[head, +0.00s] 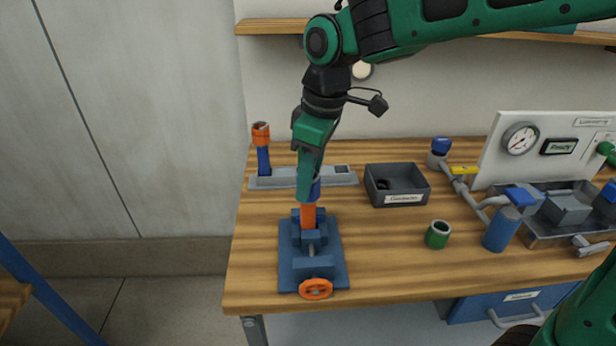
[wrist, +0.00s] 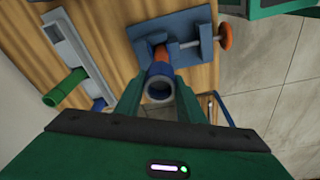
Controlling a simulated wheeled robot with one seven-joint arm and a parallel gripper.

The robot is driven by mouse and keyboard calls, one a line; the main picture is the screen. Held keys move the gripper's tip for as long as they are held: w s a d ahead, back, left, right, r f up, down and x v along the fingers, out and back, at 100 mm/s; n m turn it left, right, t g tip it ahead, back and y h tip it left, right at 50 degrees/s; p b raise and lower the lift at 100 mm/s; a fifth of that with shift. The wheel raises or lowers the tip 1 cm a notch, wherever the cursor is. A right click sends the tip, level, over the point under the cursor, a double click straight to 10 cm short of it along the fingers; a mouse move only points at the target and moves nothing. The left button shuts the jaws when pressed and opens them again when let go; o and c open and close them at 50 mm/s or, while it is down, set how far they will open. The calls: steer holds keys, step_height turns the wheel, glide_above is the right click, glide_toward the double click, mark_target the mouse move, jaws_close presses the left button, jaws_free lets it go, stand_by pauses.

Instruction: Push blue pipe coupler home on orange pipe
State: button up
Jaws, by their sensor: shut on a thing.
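The orange pipe (head: 308,215) stands upright, clamped in a blue vise (head: 333,272) on the bench. The blue pipe coupler (head: 316,188) is at the pipe's top, mostly hidden by my gripper in the head view. My gripper (head: 311,186) points down and is shut on the coupler. In the wrist view the coupler (wrist: 159,90) shows its open round end between the fingers, in line with the orange pipe (wrist: 160,54). How far it sits over the pipe is hard to tell.
A grey rack (head: 285,179) with an upright blue, orange-topped piece (head: 262,148) stands behind the vise. A grey bin (head: 397,184), a green coupler (head: 437,235), and a gauge panel (head: 545,150) with pipework are to the right.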

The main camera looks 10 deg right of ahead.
steer(key=o, duration=0.9)
steer(key=shift+r, duration=2.2)
steer(key=o, duration=0.6)
steer(key=shift+c, duration=0.2)
steer(key=shift+r, duration=0.15)
